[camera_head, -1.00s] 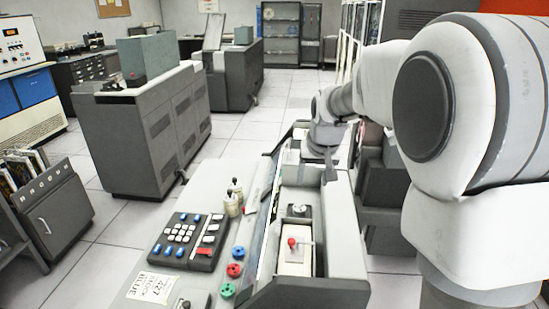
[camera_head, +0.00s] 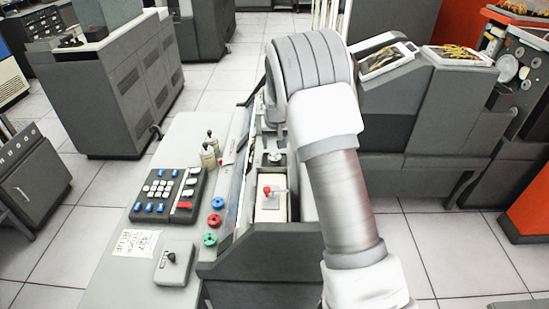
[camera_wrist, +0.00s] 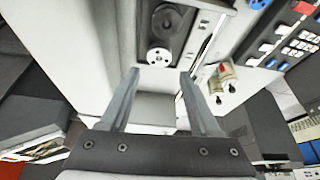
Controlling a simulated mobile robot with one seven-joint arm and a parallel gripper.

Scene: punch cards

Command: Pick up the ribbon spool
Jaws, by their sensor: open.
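My gripper (camera_wrist: 159,74) is open and empty in the wrist view, its two grey fingers apart. Just beyond the fingertips, roughly between them, lies a small grey disc with holes (camera_wrist: 158,57), beside a larger dark round spool (camera_wrist: 166,21). Both sit in the pale channel of the machine. In the head view a small dark disc (camera_head: 272,158) shows in that channel, partly beside my arm. A blue (camera_head: 217,203), a red (camera_head: 215,219) and a green (camera_head: 210,239) spool-like disc lie on the desk edge. I cannot tell which is the ribbon spool.
A red-knobbed lever (camera_head: 267,190) stands in the near end of the channel. Grey machines stand behind and to the right. Floor is open between them.

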